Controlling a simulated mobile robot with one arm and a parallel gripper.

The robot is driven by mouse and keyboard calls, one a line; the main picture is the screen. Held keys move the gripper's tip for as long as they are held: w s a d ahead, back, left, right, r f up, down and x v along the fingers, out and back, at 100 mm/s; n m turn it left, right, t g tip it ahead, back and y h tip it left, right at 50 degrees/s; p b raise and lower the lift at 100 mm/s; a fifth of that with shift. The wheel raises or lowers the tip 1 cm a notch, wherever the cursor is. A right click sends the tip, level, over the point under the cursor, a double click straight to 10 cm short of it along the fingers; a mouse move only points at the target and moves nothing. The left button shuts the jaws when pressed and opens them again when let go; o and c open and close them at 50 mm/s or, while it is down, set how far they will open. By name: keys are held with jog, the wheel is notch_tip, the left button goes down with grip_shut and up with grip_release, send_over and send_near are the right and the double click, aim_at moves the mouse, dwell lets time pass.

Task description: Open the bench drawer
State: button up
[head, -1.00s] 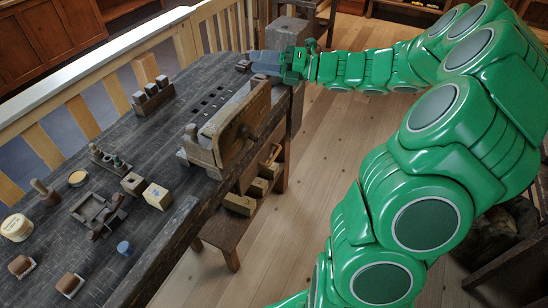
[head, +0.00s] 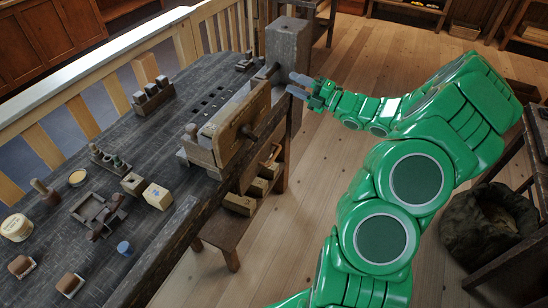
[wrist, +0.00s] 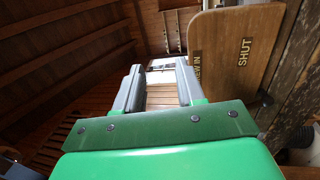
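The workbench (head: 110,160) runs along the left in the head view. Below its front edge, behind the vise, a curved handle (head: 272,153) shows on what looks like the drawer front; most of that front is hidden by the vise. I cannot tell from here whether the drawer is fully shut. My gripper (head: 298,86) is at the far end of the bench, just off its front edge and apart from the handle. In the wrist view the two grey fingers (wrist: 158,90) stand apart with nothing between them.
The wooden vise (head: 235,125) juts from the bench front; its board (wrist: 236,45) reads "SHUT" in the wrist view. Several wooden blocks (head: 240,204) sit on the low shelf below. A grey post (head: 287,45) stands beyond the gripper. The floor (head: 290,200) in front is clear.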

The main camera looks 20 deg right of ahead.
send_near(274, 156)
jog(key=x, duration=0.2)
jog(key=shift+f+x, duration=0.2)
jog(key=shift+x, duration=1.8)
jog(key=shift+f+x, duration=0.2)
jog(key=shift+x, duration=1.8)
jog(key=shift+w, duration=0.1)
jog(key=shift+c, duration=0.3)
grip_shut()
